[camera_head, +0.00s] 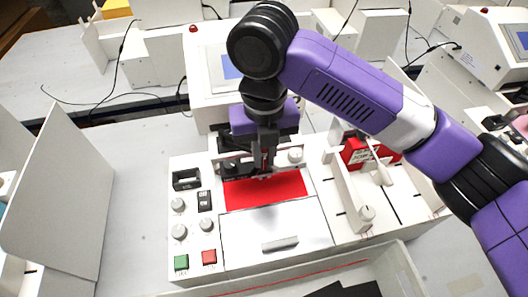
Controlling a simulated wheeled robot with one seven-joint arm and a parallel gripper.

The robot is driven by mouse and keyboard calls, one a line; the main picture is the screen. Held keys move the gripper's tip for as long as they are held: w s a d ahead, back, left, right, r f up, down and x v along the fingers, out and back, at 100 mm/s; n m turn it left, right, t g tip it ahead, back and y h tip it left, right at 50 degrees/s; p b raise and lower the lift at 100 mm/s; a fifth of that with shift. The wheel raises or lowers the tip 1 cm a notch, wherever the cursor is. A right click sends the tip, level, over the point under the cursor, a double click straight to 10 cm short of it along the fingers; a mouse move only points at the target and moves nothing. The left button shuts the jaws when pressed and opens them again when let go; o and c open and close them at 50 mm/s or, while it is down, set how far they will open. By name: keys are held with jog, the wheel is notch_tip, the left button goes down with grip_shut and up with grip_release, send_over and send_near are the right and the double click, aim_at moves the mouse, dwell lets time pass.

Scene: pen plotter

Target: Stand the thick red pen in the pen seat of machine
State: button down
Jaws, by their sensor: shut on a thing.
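The machine (185,247) is a white pen plotter in the middle of the view, with a red bed (250,194) behind a white front cover. My gripper (264,165) points down over the rear edge of the red bed, by the dark carriage (232,168). It is shut on a slim thing that seems to be the thick red pen; the fingers hide most of it. The pen seat is hidden or too small to make out behind the gripper. I cannot tell whether the held thing touches the seat.
Knobs, a green button (181,262) and a red button (208,256) are at the machine's left front. A red box (355,151) stands among white dividers on the right. A white panel (62,190) rises at the left. My arm spans the upper right.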

jog(key=shift+f, duration=0.35)
jog(key=c, duration=1.4)
grip_release()
jog(key=shift+o, duration=0.2)
notch_tip(320, 180, up, 8)
jog(key=shift+f+b, duration=0.1)
jog(key=shift+b, duration=0.55)
